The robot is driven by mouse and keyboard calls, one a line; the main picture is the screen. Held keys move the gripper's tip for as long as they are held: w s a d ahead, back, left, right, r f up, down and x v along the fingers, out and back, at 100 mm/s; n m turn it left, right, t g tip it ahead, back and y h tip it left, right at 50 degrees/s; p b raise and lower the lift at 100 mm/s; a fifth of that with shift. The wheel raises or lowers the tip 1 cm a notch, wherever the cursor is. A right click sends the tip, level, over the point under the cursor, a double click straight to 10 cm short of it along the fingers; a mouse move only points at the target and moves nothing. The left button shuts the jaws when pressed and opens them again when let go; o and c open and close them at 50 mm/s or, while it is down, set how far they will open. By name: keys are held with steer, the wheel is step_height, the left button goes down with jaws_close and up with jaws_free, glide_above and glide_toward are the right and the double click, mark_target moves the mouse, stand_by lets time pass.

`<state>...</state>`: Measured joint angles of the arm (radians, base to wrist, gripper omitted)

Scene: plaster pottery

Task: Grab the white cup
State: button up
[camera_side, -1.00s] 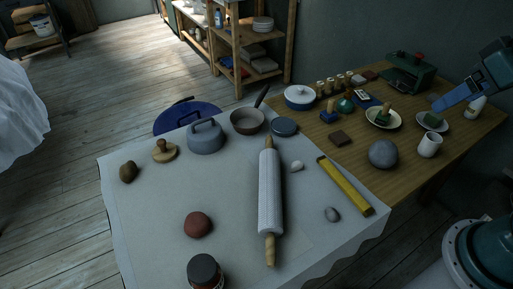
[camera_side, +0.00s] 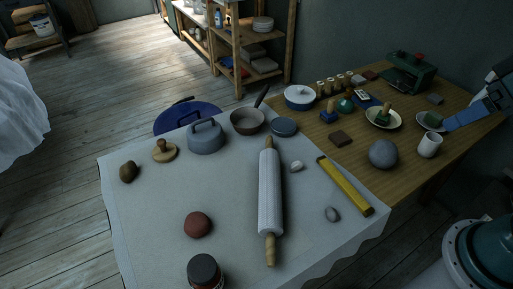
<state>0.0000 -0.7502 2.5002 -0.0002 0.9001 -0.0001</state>
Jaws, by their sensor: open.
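The white cup (camera_side: 429,145) stands upright near the right side of the wooden table. My gripper (camera_side: 450,122) is above and to the right of the cup, with its blue fingers pointing down to the left. It is open and appears apart from the cup. In this view the fingers overlap the right side of a small plate (camera_side: 421,125) with a green block (camera_side: 433,119) on it, just behind the cup.
A grey ball (camera_side: 383,154) sits left of the cup. A cream bowl (camera_side: 372,119) with a wooden-handled tool is behind it. A small dark block (camera_side: 436,98) and a green machine (camera_side: 411,72) are farther back. Table is free in front of the cup.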

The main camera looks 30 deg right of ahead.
steer(key=shift+o, duration=0.3)
stand_by(0.4)
steer(key=w+d+m+g+h, duration=0.1)
steer(key=w+d+m+g, duration=0.1)
steer(key=w+d+m, duration=0.45)
steer(key=m+g+y, duration=0.1)
steer(key=m+g, duration=0.3)
steer(key=m, duration=0.7)
glide_above(434, 137)
step_height(434, 137, down, 23)
steer(key=shift+f, duration=4.15)
